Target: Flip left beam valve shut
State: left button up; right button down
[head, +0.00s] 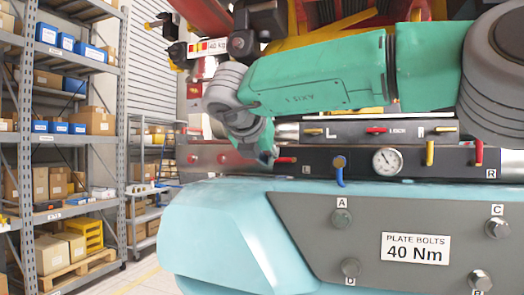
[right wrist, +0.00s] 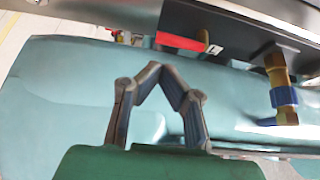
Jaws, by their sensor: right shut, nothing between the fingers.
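The left beam valve's red handle (head: 286,160) lies level on the dark beam, beside a small label, in the head view. In the right wrist view the red handle (right wrist: 182,42) points left from its brass stem, just beyond my fingertips. My right gripper (head: 266,158) is close beside the handle's left end in the head view; whether they touch is unclear. In the right wrist view the right gripper (right wrist: 158,70) has its fingertips together with nothing between them. My left gripper is not in view.
A blue-handled valve (head: 340,170) hangs right of the red one, then a gauge (head: 387,161), a yellow handle (head: 430,152) and another red handle (head: 479,152). A pale blue housing (head: 215,235) lies below. Shelves (head: 75,150) stand at left.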

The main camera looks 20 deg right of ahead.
aim_at(272, 178)
jog(key=x, duration=0.5)
jog(key=shift+s+d+r, duration=0.1)
jog(key=shift+s+d, duration=0.05)
jog(key=shift+r+b, duration=0.1)
jog(key=shift+b, duration=0.3)
jog(key=shift+m, duration=0.3)
